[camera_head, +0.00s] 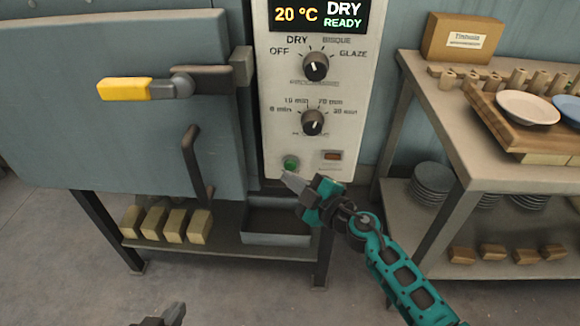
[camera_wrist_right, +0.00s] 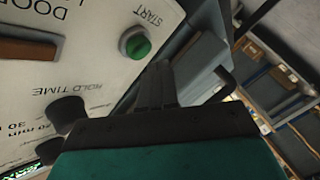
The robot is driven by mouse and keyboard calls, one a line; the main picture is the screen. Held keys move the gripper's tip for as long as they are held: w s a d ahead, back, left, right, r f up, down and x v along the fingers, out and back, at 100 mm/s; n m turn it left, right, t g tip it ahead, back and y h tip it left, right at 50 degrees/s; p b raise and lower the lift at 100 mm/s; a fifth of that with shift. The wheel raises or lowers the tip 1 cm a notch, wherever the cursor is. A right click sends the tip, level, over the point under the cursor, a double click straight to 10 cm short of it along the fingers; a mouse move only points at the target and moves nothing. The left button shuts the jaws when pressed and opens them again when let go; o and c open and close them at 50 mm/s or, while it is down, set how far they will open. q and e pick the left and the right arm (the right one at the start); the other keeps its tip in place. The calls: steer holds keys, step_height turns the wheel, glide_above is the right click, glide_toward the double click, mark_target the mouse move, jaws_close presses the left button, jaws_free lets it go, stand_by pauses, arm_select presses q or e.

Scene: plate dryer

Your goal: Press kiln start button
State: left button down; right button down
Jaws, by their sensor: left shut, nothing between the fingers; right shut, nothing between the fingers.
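The green start button (camera_head: 291,163) is at the lower left of the kiln's control panel (camera_head: 350,95). The right wrist view shows the button (camera_wrist_right: 137,46) beside the word START, standing out from the panel. My right gripper (camera_head: 290,180) is shut and empty, with its tips just below the button in the head view. In the right wrist view its fingers (camera_wrist_right: 158,80) are close to the button's side; I cannot tell whether they touch. My left gripper (camera_head: 172,315) is at the bottom edge of the head view, shut and empty. The display (camera_head: 318,14) reads 20 °C, DRY, READY.
The panel carries a mode dial (camera_head: 316,66), a time dial (camera_head: 312,122) and an orange-brown switch (camera_head: 332,156). The kiln door (camera_head: 90,140) with a yellow-ended handle (camera_head: 125,89) is at left. A wooden shelf table (camera_head: 455,180) with plates stands at right.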

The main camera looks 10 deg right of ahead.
steer(key=shift+w, duration=0.1)
steer(key=shift+w+d, duration=0.1)
steer(key=shift+w, duration=0.25)
steer(key=shift+w+d, duration=0.15)
steer(key=shift+w, duration=0.35)
stand_by(1.1)
steer(key=shift+s, duration=0.1)
steer(key=shift+s+a+p, duration=0.25)
steer(key=shift+s+p, duration=0.3)
steer(key=shift+s, duration=0.25)
steer(key=s, duration=0.2)
steer(key=s+a+p, duration=0.1)
steer(key=s, duration=0.2)
steer(key=shift+a, duration=0.2)
